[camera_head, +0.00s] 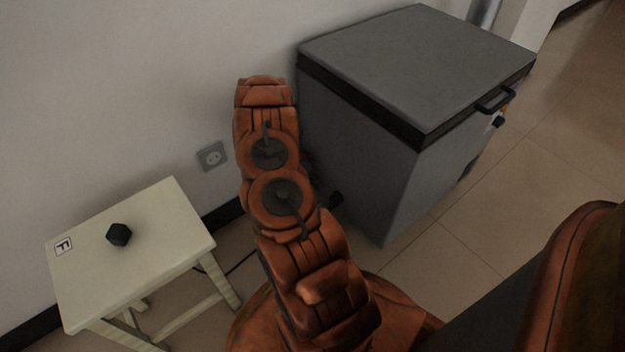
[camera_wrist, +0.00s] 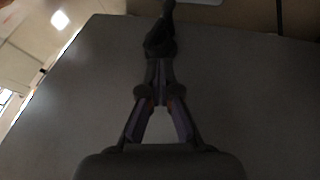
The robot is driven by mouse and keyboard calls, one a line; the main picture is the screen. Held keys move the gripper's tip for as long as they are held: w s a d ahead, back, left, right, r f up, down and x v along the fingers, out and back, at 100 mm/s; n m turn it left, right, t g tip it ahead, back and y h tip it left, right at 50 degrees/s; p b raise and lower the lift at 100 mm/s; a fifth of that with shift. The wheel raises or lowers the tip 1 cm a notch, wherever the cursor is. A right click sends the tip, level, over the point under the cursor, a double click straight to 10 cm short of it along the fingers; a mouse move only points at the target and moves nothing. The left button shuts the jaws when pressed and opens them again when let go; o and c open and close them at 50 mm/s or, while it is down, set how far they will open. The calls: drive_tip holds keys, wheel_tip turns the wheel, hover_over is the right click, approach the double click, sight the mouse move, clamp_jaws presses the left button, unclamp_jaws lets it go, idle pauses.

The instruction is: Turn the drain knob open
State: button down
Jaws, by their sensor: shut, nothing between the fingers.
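The grey chest (camera_head: 400,130) stands against the wall with its lid down. A small dark knob (camera_head: 497,121) sticks out from its right-hand face, below the lid handle, with a bit of orange beside it. It looks like the drain knob, but it is too small to tell how it is turned. My gripper is mostly hidden behind my orange arm in the head view, with a dark part showing by the chest's left side. In the wrist view my gripper (camera_wrist: 160,40) is shut and empty, in front of a plain grey surface. No knob shows there.
A pale stool (camera_head: 170,225) at the left carries a small black block (camera_head: 119,234) and a printed marker (camera_head: 63,246). The lid handle (camera_head: 494,101) juts out above the knob. A wall socket (camera_head: 212,156) sits behind. Tiled floor (camera_head: 560,150) is clear at the right.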

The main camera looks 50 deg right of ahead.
sight(334, 200)
drive_tip(key=shift+b+x, duration=0.55)
drive_tip(key=shift+x, duration=1.55)
drive_tip(key=shift+s+a+r+p, duration=0.1)
drive_tip(key=shift+r+p, duration=0.1)
drive_tip(key=shift+p, duration=0.35)
drive_tip(key=shift+s+r+t+p, duration=0.1)
drive_tip(key=shift+s+t+p, duration=0.05)
drive_tip(key=shift+t+p, duration=0.75)
